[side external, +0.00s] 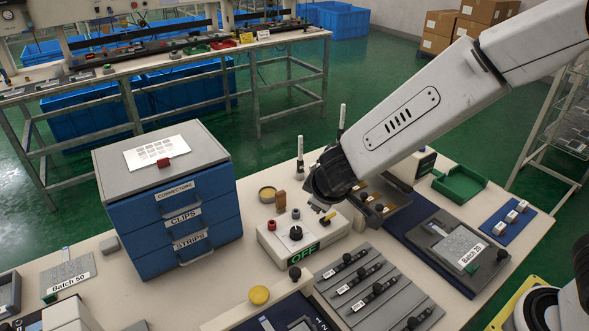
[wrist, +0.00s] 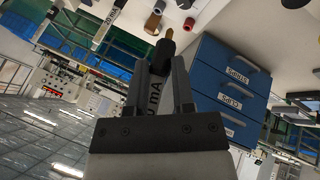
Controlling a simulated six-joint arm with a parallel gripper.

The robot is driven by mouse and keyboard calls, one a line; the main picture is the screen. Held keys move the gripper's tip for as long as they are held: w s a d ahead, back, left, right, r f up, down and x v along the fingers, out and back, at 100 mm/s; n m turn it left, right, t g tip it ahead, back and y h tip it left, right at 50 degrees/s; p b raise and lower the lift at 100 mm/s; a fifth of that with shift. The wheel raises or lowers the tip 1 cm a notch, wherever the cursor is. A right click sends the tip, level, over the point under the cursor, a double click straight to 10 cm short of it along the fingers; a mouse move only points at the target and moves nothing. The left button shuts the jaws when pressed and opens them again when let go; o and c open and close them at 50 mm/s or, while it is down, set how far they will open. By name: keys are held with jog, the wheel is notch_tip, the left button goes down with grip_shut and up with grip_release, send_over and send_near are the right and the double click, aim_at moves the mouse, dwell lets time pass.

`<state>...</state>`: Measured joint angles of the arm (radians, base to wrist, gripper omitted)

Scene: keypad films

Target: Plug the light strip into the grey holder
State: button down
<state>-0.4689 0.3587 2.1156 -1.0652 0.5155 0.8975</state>
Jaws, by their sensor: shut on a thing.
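My gripper (side external: 322,205) hangs over the white control box in the side view. A grey slotted holder (side external: 341,303) lies front right of the gripper, bearing several black strips with white labels. I cannot tell whether this is the named holder.
The white control box (side external: 272,240) shows "OFF" and has knobs. A blue drawer cabinet (side external: 190,213) stands left; it also shows in the wrist view (wrist: 229,80). A yellow button (side external: 259,295) is in front. A dark tray (side external: 440,250) with a "Batch 20" board lies right.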

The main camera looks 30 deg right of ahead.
jog(key=shift+w+d+m, duration=0.1)
jog(key=shift+w+m, duration=0.3)
jog(key=shift+w, duration=0.15)
jog(key=w+d+f+m+g+h, duration=0.1)
jog(key=w+f+m, duration=0.1)
jog(key=w+m, duration=0.3)
jog(key=w+d+f+m+g+h, duration=0.1)
jog(key=w+d+f+m+g, duration=0.1)
jog(key=w+m, duration=0.2)
jog(key=shift+w+f+m, duration=0.25)
jog(key=shift+w+m, duration=0.15)
jog(key=shift+w, duration=1.45)
jog(key=shift+h, duration=0.3)
jog(key=shift+f, duration=2.85)
jog(key=shift+s+f, duration=0.1)
jog(key=shift+f, duration=1.4)
